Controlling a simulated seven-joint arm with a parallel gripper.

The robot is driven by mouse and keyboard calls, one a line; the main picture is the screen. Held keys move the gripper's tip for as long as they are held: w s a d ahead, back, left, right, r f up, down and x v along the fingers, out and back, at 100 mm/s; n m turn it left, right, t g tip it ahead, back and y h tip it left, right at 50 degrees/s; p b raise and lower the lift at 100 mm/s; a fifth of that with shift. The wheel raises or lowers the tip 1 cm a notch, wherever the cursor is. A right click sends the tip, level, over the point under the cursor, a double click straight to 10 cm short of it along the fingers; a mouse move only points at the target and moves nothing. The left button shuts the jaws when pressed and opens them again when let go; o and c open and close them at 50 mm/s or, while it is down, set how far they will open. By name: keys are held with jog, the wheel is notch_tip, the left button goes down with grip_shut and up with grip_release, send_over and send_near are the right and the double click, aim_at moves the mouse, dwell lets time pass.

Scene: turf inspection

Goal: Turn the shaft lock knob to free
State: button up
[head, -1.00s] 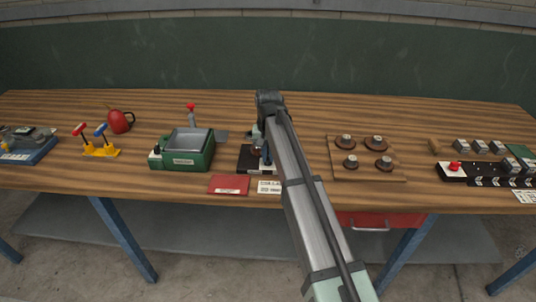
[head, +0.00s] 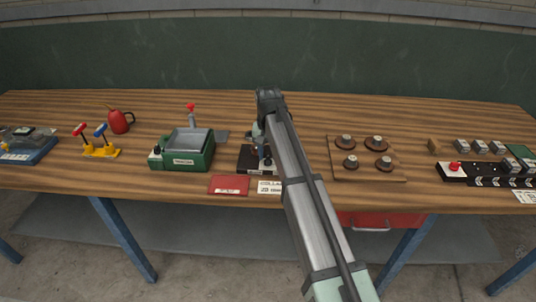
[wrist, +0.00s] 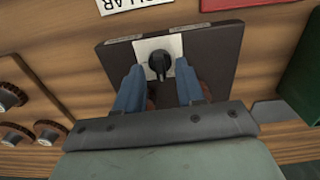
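The shaft lock knob (wrist: 157,63) is a black round knob with a pointer, on a white plate (wrist: 145,45) fixed to a dark base (wrist: 222,50). The dark base (head: 246,160) also shows in the head view, partly hidden behind my arm. My gripper (wrist: 158,72) has its two blue fingers apart, one on each side of the knob, with a small gap visible on both sides. Its fingertips are close to the plate; whether they are level with the knob is hard to tell. Reddish-brown parts show behind the fingers, mostly hidden.
A red card (head: 229,185) and a white label card (head: 270,187) lie in front of the base. A green box (head: 183,160) stands to the left. A wooden board (head: 343,168) with several brown knobs lies to the right.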

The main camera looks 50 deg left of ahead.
aim_at(268, 157)
notch_tip(268, 157, up, 13)
dwell(0.4)
dwell(0.5)
